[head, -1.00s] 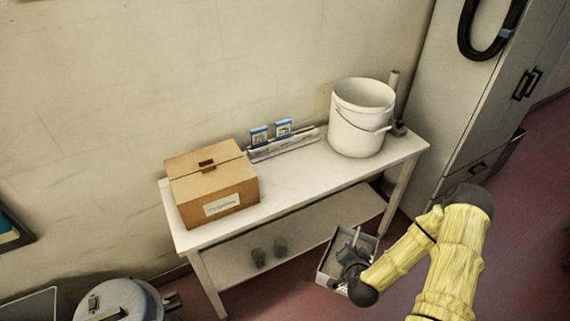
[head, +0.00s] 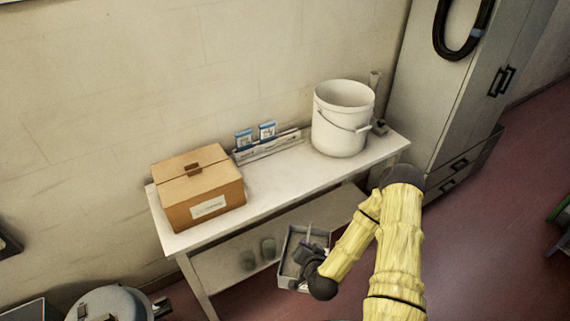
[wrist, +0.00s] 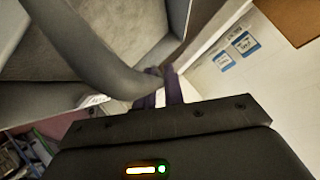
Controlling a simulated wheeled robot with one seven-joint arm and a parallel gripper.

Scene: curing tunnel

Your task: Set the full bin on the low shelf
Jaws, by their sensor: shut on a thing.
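The bin (head: 287,270) is a small grey open-top box with grey contents inside. My gripper (head: 309,246) is shut on its handle. The wrist view shows the fingers (wrist: 160,92) closed at the grey curved handle (wrist: 100,50), with the bin's contents (wrist: 85,15) behind it. The low shelf (head: 222,272) is the pale lower board of the white table.
The tabletop (head: 280,182) above holds a cardboard box (head: 200,190) and a white bucket (head: 341,125). A grey cabinet (head: 430,110) stands at right. A round grey lidded vessel (head: 108,304) is at lower left.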

